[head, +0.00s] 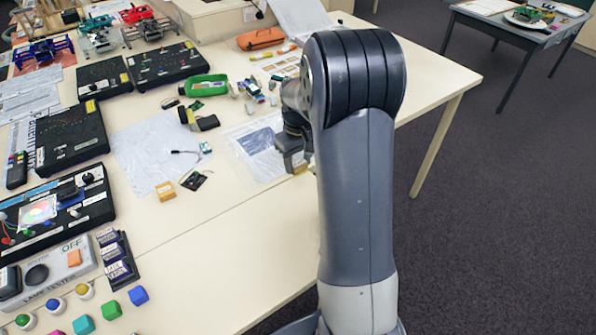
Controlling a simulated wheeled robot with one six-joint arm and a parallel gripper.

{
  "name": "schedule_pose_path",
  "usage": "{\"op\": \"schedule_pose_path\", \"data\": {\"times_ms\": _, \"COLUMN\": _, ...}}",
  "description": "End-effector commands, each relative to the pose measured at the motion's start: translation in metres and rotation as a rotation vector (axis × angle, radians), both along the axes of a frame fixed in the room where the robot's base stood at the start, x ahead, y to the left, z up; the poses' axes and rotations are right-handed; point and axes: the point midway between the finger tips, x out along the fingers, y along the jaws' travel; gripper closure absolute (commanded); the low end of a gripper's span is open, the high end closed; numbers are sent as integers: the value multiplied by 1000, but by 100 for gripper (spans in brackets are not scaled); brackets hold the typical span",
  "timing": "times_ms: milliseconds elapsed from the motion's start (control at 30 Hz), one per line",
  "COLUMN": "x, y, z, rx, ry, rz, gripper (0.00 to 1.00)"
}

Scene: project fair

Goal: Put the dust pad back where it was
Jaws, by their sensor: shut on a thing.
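My gripper (297,164) is low over the right part of the long pale table, at the right edge of a clear plastic sleeve with a printed sheet. My own arm hides much of it. It is shut on a small yellowish thing (300,169), which shows only as a sliver at the fingertips; this looks like the dust pad. I cannot tell whether it touches the table. An orange-yellow block (165,191) lies apart, to the left on the table.
Black boards (70,138) fill the left. The table's front middle (235,235) is bare.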

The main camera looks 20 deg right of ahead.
Motion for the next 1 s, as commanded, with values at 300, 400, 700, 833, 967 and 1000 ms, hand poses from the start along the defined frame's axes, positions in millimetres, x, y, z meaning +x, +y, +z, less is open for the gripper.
{"op": "schedule_pose_path", "data": {"times_ms": 300, "x": -1, "y": 0, "z": -38, "rx": 0, "ry": 3, "rz": -1, "gripper": 77}}
{"op": "schedule_pose_path", "data": {"times_ms": 400, "x": 0, "y": 0, "z": -41, "rx": 0, "ry": -1, "rz": -1, "gripper": 77}}
{"op": "schedule_pose_path", "data": {"times_ms": 700, "x": 0, "y": 0, "z": -45, "rx": 0, "ry": -1, "rz": -1, "gripper": 77}}
{"op": "schedule_pose_path", "data": {"times_ms": 833, "x": 0, "y": 0, "z": -44, "rx": 0, "ry": -1, "rz": -1, "gripper": 46}}
{"op": "schedule_pose_path", "data": {"times_ms": 967, "x": 0, "y": 0, "z": -44, "rx": 0, "ry": -1, "rz": -1, "gripper": 36}}
{"op": "schedule_pose_path", "data": {"times_ms": 1000, "x": 0, "y": 0, "z": -44, "rx": 0, "ry": -1, "rz": -1, "gripper": 34}}
